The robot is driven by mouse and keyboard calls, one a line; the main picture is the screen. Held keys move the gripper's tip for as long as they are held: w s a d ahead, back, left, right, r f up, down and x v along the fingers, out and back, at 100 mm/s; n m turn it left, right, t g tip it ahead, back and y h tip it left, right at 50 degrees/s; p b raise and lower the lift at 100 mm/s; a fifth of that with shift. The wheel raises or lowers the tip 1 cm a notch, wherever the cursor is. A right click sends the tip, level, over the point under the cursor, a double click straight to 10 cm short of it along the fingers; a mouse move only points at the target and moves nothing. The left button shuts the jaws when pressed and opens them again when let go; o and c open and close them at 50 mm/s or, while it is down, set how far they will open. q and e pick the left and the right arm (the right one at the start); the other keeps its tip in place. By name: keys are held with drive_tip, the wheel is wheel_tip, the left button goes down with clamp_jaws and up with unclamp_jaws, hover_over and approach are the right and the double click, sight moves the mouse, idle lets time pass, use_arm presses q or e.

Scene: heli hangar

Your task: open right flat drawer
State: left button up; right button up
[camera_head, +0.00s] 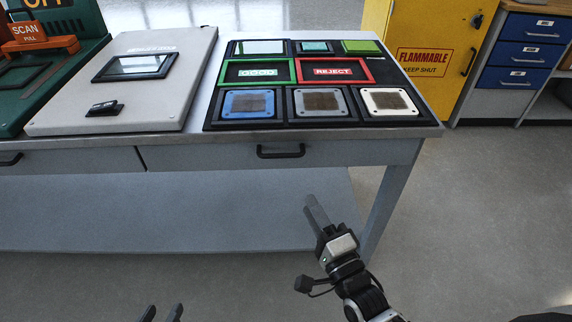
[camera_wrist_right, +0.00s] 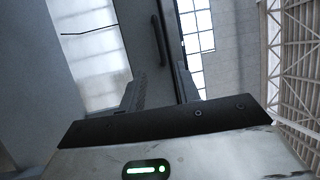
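The right flat drawer (camera_head: 335,155) is set under the workbench top, and its grey front is flush with the bench. Its dark bar handle (camera_head: 281,152) also shows in the right wrist view (camera_wrist_right: 160,40), beyond my fingers. My right gripper (camera_head: 314,212) is below and in front of the handle, apart from it. In the wrist view the two right fingers (camera_wrist_right: 159,88) are spread with nothing between them. My left gripper (camera_head: 162,312) shows only its fingertips at the bottom edge, apart and empty, well away from the drawer.
The workbench (camera_head: 200,140) carries a black tray board (camera_head: 300,122) with colored frames and a grey panel case (camera_head: 120,120). A left drawer (camera_head: 70,160) is beside the right one. A yellow flammable cabinet (camera_head: 425,30) and blue drawers (camera_head: 520,52) stand at right. The front floor is clear.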

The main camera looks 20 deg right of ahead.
drive_tip(key=x, duration=1.3)
clamp_jaws()
